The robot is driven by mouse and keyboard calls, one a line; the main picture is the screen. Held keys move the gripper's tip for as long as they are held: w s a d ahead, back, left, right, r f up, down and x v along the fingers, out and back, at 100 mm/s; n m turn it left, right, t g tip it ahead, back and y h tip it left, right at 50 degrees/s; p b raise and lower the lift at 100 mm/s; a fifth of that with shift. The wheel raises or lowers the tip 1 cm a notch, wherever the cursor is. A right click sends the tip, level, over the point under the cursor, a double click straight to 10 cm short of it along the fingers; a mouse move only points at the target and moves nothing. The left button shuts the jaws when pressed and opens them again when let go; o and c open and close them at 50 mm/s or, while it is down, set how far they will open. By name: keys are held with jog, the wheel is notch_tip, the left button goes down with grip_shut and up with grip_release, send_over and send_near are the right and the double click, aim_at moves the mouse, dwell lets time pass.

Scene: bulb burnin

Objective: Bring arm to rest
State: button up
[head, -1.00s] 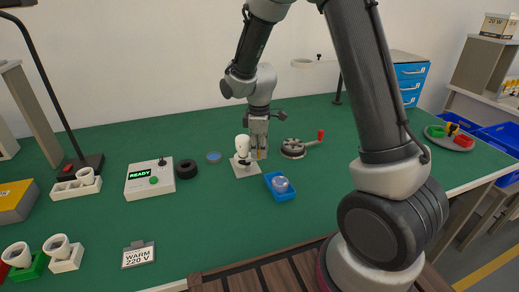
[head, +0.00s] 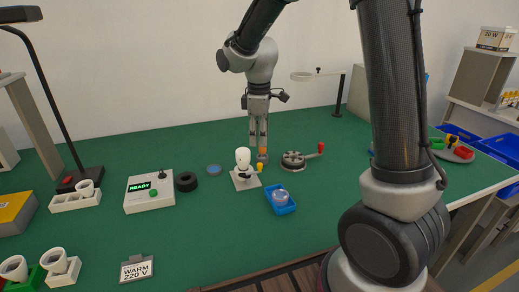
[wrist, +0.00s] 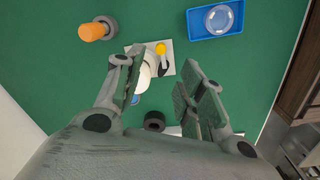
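My gripper (head: 258,142) hangs pointing down over the green bench, behind the white bulb (head: 243,158). Its fingers are apart and nothing shows between their tips in the head view. In the wrist view my gripper (wrist: 165,78) is also open. There the bulb (wrist: 149,66), on its pale plate (wrist: 168,69) with a yellow knob (wrist: 161,48), is partly hidden by the left finger.
A blue tray (head: 289,208) holds a clear round piece. A READY box (head: 150,201), black ring (head: 186,181) and tall lamp (head: 49,93) stand left.

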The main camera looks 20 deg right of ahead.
jog(key=shift+r, duration=0.8)
jog(key=s+d+r+m+t, duration=0.1)
jog(key=s+d+r+m, duration=0.2)
jog(key=s, duration=0.5)
jog(key=s+d+r+m+t, duration=0.1)
jog(key=s+d+r+m, duration=0.3)
jog(key=s, duration=0.5)
jog(key=s+d+r+m+t, duration=0.1)
jog(key=s+d+r+m, duration=0.3)
jog(key=s, duration=0.4)
jog(key=shift+s+d+m+t, duration=0.2)
jog(key=shift+d+m+t, duration=0.2)
jog(key=shift+d+m, duration=0.55)
